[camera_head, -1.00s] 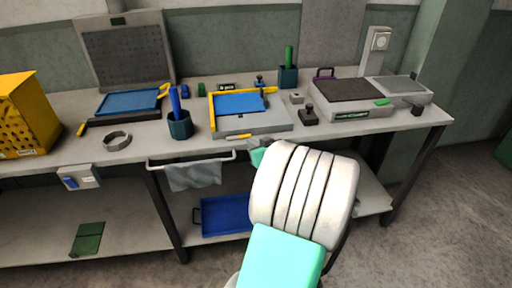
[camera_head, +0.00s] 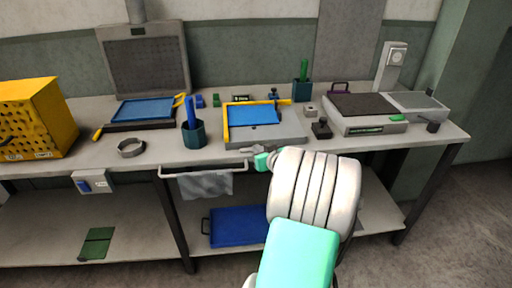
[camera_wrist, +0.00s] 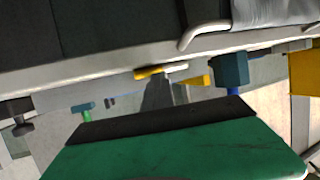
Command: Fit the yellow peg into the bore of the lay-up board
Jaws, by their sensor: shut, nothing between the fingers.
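The grey lay-up board (camera_head: 282,135), with yellow edge rails and a blue sheet, lies at the middle of the bench. I cannot make out its bore. My gripper (camera_head: 246,149) is shut and empty, low at the board's front edge. In the wrist view its dark fingers (camera_wrist: 158,88) point towards a small yellow piece (camera_wrist: 150,73) beside the bench edge, which looks like the yellow peg. I cannot tell whether they touch. In the head view the peg is not visible, apparently behind my gripper.
A teal cup (camera_head: 194,136) with blue rods stands left of the board. A black block (camera_head: 322,129) and a grey scale-like unit (camera_head: 365,123) stand to the right. A rail with a grey cloth (camera_head: 205,184) hangs from the bench front. A yellow perforated box (camera_head: 35,118) is far left.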

